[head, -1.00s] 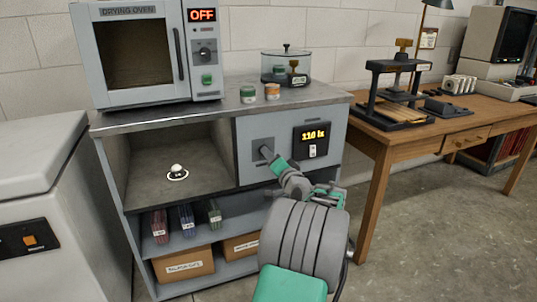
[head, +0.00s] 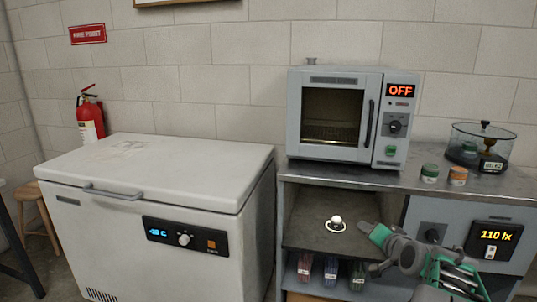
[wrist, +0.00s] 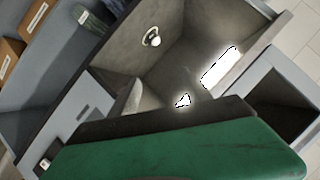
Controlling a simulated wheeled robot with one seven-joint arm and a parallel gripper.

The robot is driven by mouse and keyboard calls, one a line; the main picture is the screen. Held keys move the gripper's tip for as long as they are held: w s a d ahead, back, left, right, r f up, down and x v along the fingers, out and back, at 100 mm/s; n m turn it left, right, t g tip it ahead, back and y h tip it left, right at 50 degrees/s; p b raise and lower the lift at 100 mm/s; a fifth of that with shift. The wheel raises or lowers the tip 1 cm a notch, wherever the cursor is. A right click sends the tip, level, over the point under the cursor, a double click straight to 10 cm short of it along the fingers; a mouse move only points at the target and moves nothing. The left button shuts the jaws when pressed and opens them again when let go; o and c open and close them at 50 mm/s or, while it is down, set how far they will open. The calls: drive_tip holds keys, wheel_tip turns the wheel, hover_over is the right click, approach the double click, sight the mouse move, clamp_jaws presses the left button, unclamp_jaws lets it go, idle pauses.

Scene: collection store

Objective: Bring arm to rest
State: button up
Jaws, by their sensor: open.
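My gripper (head: 368,231) is at the upper left end of my green and grey arm in the head view. It is in front of the cabinet, by the open compartment (head: 310,213) and right of a small white round-topped thing on a white ring (head: 335,223). It is open and nothing shows in it. Its fingertips are hard to make out. The white thing also shows in the wrist view (wrist: 152,39), clear of my arm. A large green part of mine fills the bottom of the wrist view and hides what is behind it.
A drying oven (head: 335,115) reading OFF stands on the cabinet top, with two small jars (head: 430,173) (head: 458,176) and a glass vessel (head: 482,147) to its right. A light panel (head: 490,240) reads 110 lx. A chest freezer (head: 150,200) stands left of the cabinet.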

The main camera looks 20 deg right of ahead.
drive_tip(key=s+a+r+n+g+y+p, duration=0.25)
drive_tip(key=a+r+p, duration=0.35)
drive_tip(key=a, duration=0.5)
drive_tip(key=s+a+r+n+g+y+p, duration=0.15)
drive_tip(key=a+r+n+p, duration=0.35)
drive_tip(key=a, duration=0.6)
drive_tip(key=s+a+r+n+g+p, duration=0.3)
drive_tip(key=s+a+r+g+p, duration=0.2)
drive_tip(key=s+a+p, duration=0.4)
drive_tip(key=s+a, duration=0.2)
drive_tip(key=s, duration=0.2)
drive_tip(key=shift+s+a+r+h+p, duration=0.2)
drive_tip(key=shift+s+h+p, duration=0.1)
drive_tip(key=shift+s+h, duration=0.1)
drive_tip(key=shift+n, duration=0.25)
drive_tip(key=shift+c, duration=0.6)
